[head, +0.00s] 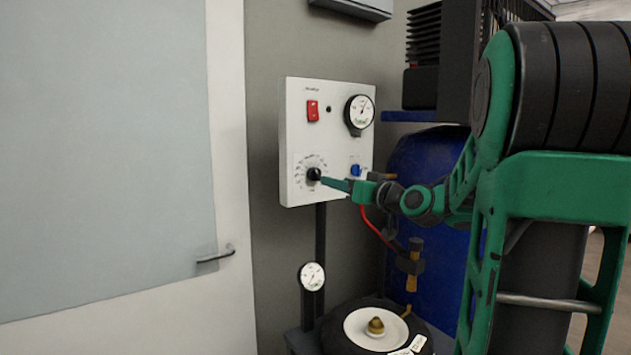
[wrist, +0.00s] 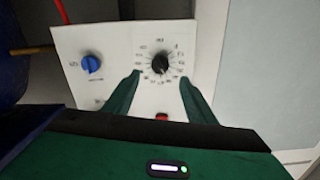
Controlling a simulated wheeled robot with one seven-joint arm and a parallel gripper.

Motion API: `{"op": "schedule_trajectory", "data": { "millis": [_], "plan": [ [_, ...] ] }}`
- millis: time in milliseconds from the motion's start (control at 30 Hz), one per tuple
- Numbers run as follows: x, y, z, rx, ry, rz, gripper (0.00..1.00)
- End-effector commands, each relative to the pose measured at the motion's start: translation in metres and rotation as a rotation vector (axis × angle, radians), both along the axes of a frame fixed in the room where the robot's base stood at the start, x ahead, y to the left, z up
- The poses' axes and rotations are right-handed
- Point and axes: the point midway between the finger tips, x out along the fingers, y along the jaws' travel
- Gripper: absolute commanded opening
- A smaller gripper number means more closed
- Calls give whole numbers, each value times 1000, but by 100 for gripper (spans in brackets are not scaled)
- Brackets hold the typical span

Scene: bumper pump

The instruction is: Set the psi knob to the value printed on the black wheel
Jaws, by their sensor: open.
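The psi knob is a black knob (head: 314,174) with a printed dial around it, low on the left of the white control panel (head: 330,150). It also shows in the wrist view (wrist: 162,63), where the panel appears turned over. My gripper (head: 325,178) is at the knob; in the wrist view its two green fingers (wrist: 159,92) are apart, with the tips just short of the knob on either side. I cannot tell whether they touch it. The black wheel (head: 335,322) lies at the bottom with a white hub; its printed value is not readable. White tags (head: 408,347) lie at its front edge.
The panel also holds a red switch (head: 312,110), a round gauge (head: 359,112) and a blue knob (head: 355,170). A second gauge (head: 312,276) is below. A red hose (head: 372,226) and a blue tank (head: 425,165) are to the right. A grey door (head: 105,150) fills the left.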

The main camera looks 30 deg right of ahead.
Motion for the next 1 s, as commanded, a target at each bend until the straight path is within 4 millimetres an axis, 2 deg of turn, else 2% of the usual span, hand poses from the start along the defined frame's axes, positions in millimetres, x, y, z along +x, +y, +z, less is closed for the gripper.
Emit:
{"op": "schedule_trajectory", "data": {
  "millis": [300,500,700,1000],
  "plan": [
    [54,3,0,2,-2,5,51],
    [83,4,1,3,-1,3,51],
    [97,4,1,3,-2,2,51],
    [99,4,1,4,-2,1,51]
  ]
}}
